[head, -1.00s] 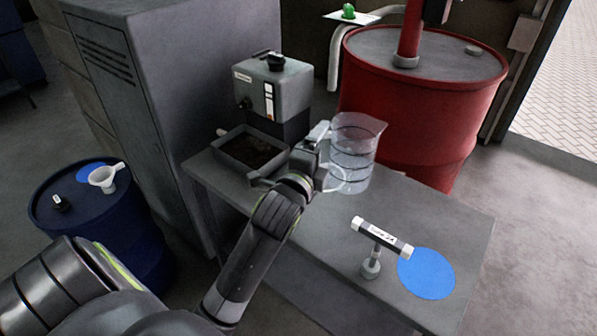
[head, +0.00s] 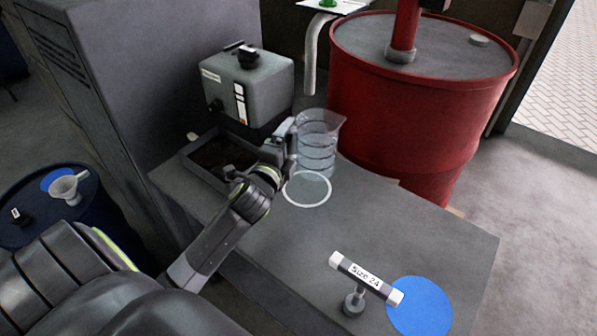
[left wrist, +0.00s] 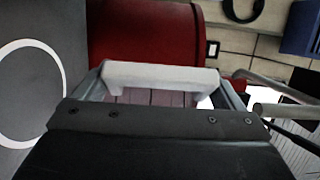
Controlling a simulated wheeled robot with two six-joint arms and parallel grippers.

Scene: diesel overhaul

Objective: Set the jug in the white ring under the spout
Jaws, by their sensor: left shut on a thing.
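The clear jug (head: 317,143) is upright, with dark measuring lines, in the middle of the head view. My left gripper (head: 289,143) is shut on its handle from the left. In the left wrist view the handle shows as a pale bar (left wrist: 160,78) between the fingers. The white ring (head: 287,191) lies flat on the grey table, just in front of and below the jug in the head view. The jug's base overlaps its far part; I cannot tell the height between them. The ring also shows at the left of the left wrist view (left wrist: 63,90). A grey curved spout (head: 309,70) hangs behind the jug. My right gripper is not in view.
A grey machine (head: 245,85) and a dark tray (head: 207,176) stand left of the jug. A red drum (head: 400,110) stands behind. A labelled T-shaped tool (head: 365,277) and a blue disc (head: 420,306) are at the table's front right. The table's middle is clear.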

